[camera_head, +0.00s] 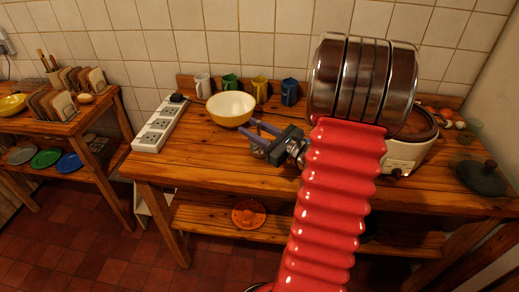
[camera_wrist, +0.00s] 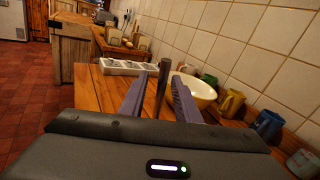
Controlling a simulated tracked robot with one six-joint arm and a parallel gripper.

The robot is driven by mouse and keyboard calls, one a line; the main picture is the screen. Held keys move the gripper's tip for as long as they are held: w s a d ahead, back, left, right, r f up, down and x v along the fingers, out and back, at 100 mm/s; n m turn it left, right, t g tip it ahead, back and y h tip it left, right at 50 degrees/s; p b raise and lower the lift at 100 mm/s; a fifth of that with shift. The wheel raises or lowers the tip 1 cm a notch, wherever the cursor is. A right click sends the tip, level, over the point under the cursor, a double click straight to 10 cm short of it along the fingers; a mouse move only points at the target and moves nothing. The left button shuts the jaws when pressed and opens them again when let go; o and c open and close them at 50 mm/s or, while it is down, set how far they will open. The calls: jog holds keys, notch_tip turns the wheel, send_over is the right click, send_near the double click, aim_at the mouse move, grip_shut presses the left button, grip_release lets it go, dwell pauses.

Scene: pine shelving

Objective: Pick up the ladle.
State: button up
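My gripper (camera_head: 262,130) is over the table, just right of the yellow bowl, with its purple fingers pointing left. In the wrist view my gripper (camera_wrist: 158,98) has its fingers apart, so it is open. A dark, narrow, upright stick (camera_wrist: 163,85) shows between the fingers. It may be the ladle's handle, but no ladle bowl shows and I cannot tell for sure. There is a visible gap between the stick and the left finger; the right finger is close to it. In the head view I cannot make out a ladle.
The yellow bowl (camera_head: 231,108) stands close to my fingers. Several mugs, one blue (camera_head: 289,92), line the tiled wall behind. A white power strip (camera_head: 158,126) lies at the left. A white cooker (camera_head: 408,152) is partly hidden behind my arm. The table's front left is clear.

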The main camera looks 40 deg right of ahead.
jog(key=shift+w+a, duration=0.1)
jog(key=shift+w, duration=0.55)
jog(key=shift+c, duration=0.3)
grip_shut()
